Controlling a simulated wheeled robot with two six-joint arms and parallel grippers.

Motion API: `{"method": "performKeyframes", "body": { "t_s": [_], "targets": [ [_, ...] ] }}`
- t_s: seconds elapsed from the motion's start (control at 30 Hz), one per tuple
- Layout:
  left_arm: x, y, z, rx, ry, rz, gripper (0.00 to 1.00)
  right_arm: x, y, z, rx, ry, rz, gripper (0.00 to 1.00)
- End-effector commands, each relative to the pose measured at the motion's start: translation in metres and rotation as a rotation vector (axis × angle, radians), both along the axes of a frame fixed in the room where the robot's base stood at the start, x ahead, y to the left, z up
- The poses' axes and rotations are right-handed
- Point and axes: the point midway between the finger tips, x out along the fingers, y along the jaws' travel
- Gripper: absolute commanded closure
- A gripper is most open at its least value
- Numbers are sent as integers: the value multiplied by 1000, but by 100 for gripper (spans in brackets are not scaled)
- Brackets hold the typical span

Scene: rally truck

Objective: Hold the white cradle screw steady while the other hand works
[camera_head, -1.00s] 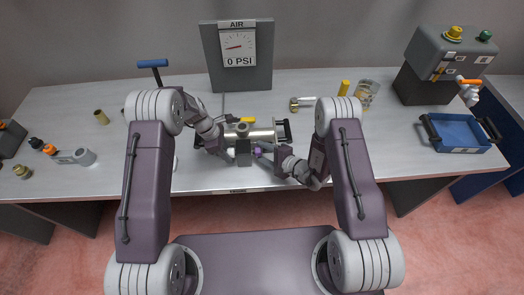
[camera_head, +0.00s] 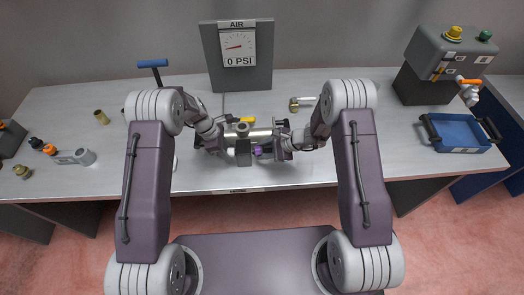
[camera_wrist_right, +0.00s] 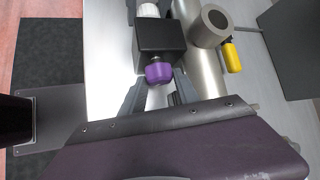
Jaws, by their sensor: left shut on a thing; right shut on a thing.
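A dark block (camera_head: 243,153) sits at the front of a silver cylinder fixture (camera_head: 262,134) at the middle of the bench. The white cradle screw (camera_wrist_right: 148,9) sticks out of the block's far side in the right wrist view. My left gripper (camera_head: 228,151) is shut on the white screw at the block's left; its fingertips are small and partly hidden. A purple knob (camera_wrist_right: 158,73) sticks out of the block's opposite side, and also shows in the head view (camera_head: 258,151). My right gripper (camera_wrist_right: 158,95) is shut on the purple knob, one finger on each side.
A gauge panel (camera_head: 238,75) reading 0 PSI stands behind the fixture. A yellow-handled part (camera_wrist_right: 231,55) is beside the cylinder. A blue tray (camera_head: 462,131) and grey machine (camera_head: 450,55) stand right. Small fittings (camera_head: 85,156) lie left.

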Motion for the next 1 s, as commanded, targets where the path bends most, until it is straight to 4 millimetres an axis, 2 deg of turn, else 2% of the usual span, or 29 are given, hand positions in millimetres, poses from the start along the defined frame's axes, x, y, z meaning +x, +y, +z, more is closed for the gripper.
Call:
{"method": "performKeyframes", "body": {
  "t_s": [0.5,0.63,0.83,0.87,0.9,1.0],
  "targets": [
    [1,-1,2,-1,-4,0,100,7,2,1,3,491,3,98],
    [1,-1,2,-1,-4,0,100,7,2,2,3,555,-1,99],
    [1,-1,2,-1,-4,0,100,7,1,2,3,559,-2,99],
    [2,-1,2,-1,-4,0,100,7,1,2,3,559,-3,58],
    [2,-1,2,-2,-4,0,100,7,1,2,3,559,-3,49],
    [2,-1,2,-2,-4,0,100,7,1,2,3,559,-3,49]
  ]
}}
